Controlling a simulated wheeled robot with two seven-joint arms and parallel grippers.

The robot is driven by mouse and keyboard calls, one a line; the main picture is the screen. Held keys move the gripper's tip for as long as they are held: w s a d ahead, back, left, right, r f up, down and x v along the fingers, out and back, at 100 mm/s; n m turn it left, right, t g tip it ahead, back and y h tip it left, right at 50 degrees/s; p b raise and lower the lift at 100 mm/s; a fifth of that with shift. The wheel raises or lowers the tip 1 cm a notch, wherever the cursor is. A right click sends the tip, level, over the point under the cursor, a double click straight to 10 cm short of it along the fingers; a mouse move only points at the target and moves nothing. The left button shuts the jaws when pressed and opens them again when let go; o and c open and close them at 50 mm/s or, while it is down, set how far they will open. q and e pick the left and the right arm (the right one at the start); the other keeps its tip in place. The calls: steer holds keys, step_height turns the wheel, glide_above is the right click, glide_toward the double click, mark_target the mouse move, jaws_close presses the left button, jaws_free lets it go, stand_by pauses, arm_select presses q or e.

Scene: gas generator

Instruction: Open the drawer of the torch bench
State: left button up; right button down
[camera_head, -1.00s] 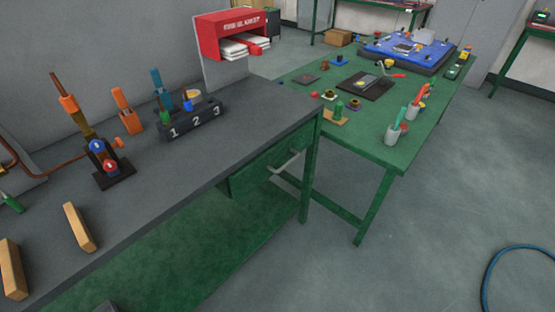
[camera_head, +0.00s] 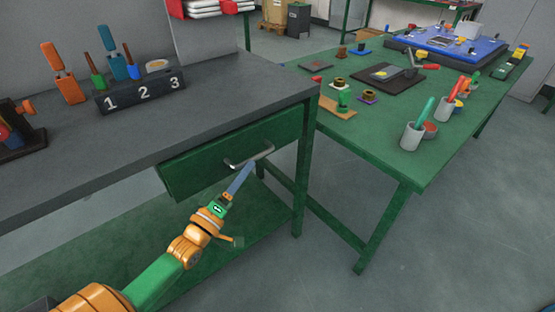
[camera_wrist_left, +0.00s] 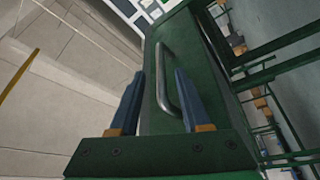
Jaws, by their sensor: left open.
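The torch bench (camera_head: 225,100) has a dark grey top and green legs. Its green drawer (camera_head: 200,172) is under the top and looks shut, with a curved metal handle (camera_head: 262,153) on its front. My left gripper (camera_head: 250,166) is open and empty, with its blue fingers at the handle. In the left wrist view, the handle (camera_wrist_left: 164,82) appears between the two open fingertips (camera_wrist_left: 158,80); whether they touch it I cannot tell.
On the bench top stand a numbered holder (camera_head: 142,92) with tools and an orange-handled tool (camera_head: 62,75). A green table (camera_head: 390,130) with cups and small parts stands to the right, its near leg close to the bench. The floor (camera_head: 460,240) at front right is clear.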

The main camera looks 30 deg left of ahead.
mark_target(255, 156)
arm_select(q)
steer(key=x, duration=0.5)
steer(key=shift+w+a, duration=0.1)
steer(key=shift+a, duration=0.05)
jaws_close()
stand_by(1.2)
